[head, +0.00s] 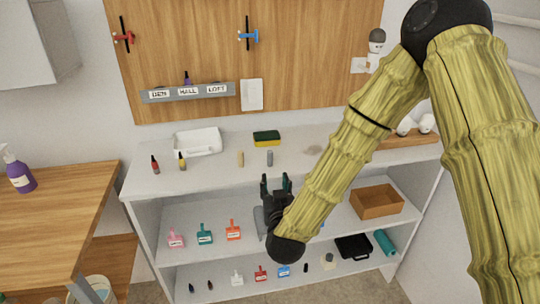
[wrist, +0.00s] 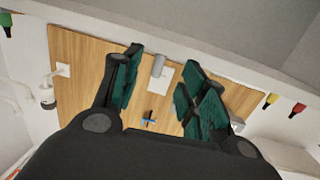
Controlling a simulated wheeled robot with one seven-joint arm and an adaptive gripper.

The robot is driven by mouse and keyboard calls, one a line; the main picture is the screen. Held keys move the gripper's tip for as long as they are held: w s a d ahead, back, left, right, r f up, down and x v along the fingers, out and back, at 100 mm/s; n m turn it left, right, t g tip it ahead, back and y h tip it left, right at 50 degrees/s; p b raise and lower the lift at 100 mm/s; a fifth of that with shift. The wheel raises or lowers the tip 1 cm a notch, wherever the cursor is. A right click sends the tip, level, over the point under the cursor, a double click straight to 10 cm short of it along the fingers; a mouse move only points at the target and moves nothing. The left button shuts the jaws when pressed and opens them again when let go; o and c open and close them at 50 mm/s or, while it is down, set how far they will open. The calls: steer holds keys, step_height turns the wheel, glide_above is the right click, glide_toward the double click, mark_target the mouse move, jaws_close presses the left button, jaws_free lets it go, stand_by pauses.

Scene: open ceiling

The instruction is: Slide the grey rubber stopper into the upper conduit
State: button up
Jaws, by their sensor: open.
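The grey rubber stopper (head: 269,157) stands upright on the white top shelf, right of a similar beige piece (head: 240,159). In the wrist view a grey cylinder that looks like the stopper (wrist: 158,65) shows between my fingers, beyond their tips. My gripper (head: 276,181) is open and empty, in front of the shelf unit and below the stopper, its fingers pointing up. Its dark green fingers also show spread in the wrist view (wrist: 160,80). Two pale pipes run along the right wall; the upper one (head: 515,18) may be the upper conduit. Its opening is not clear to me.
A sponge (head: 266,138), a white tray (head: 198,142) and two small bottles (head: 155,165) share the top shelf (head: 205,173). A brown box (head: 376,201) and several coloured tags stand lower. A wooden table (head: 45,220) is at left.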

mark_target(270, 154)
steer(key=shift+t, duration=0.4)
steer(key=w+r, duration=0.2)
steer(key=w, duration=0.1)
steer(key=w+a+r+p, duration=0.1)
steer(key=w, duration=0.1)
steer(key=shift+w+r, duration=0.1)
steer(key=shift+r, duration=0.25)
steer(key=shift+w+a+p, duration=0.15)
steer(key=shift+w+p, duration=0.35)
steer(key=shift+w, duration=1.1)
steer(key=shift+w+a+p, duration=0.1)
steer(key=shift+w+p, duration=0.35)
steer(key=shift+w, duration=1.15)
steer(key=c, duration=0.9)
